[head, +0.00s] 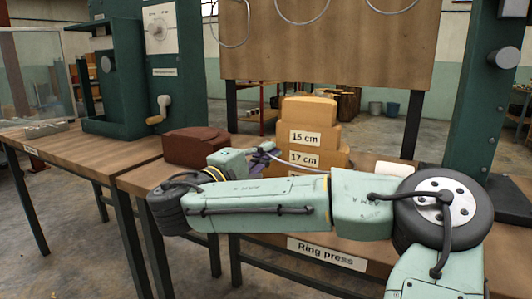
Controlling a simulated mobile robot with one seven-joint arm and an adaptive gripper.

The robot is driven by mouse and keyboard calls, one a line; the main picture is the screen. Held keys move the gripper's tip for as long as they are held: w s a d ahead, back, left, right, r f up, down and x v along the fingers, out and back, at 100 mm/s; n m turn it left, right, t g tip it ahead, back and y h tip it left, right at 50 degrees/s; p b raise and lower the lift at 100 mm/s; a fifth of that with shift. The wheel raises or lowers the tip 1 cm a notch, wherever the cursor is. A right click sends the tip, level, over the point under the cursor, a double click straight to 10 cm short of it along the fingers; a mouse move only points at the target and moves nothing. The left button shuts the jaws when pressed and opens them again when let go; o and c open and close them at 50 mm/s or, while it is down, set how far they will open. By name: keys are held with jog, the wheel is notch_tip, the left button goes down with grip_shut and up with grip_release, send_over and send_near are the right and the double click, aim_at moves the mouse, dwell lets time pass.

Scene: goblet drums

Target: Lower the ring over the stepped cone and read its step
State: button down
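The stepped cone (309,112) is a stack of light wooden steps on the bench in the middle of the head view. Its visible labels read 15 cm and 17 cm; my arm hides the lower steps. My gripper (266,149) is just left of the cone, small and partly behind my wrist. It appears shut on a thin grey wire ring (292,166), whose near arc runs from the fingers across the cone's front, just below the 17 cm label. The ring's far side is hidden, so I cannot tell whether it touches a step.
A wooden board (330,45) with several wire hoops stands behind the cone. A brown leather-like case (196,148) lies left of my gripper. A green press (112,70) stands on the left bench, and a green column (481,90) at right. The bench front reads "Ring press".

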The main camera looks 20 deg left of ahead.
jog(key=shift+s+a+f+n+t+b, duration=0.15)
jog(key=shift+f+n+t+b, duration=0.45)
jog(key=shift+f+b, duration=1.25)
jog(key=c, duration=2.3)
grip_release()
jog(key=shift+r+b, duration=0.55)
jog(key=shift+r, duration=0.05)
jog(key=o, duration=0.5)
jog(key=shift+o, duration=0.2)
jog(key=o, duration=0.5)
jog(key=shift+o, duration=0.2)
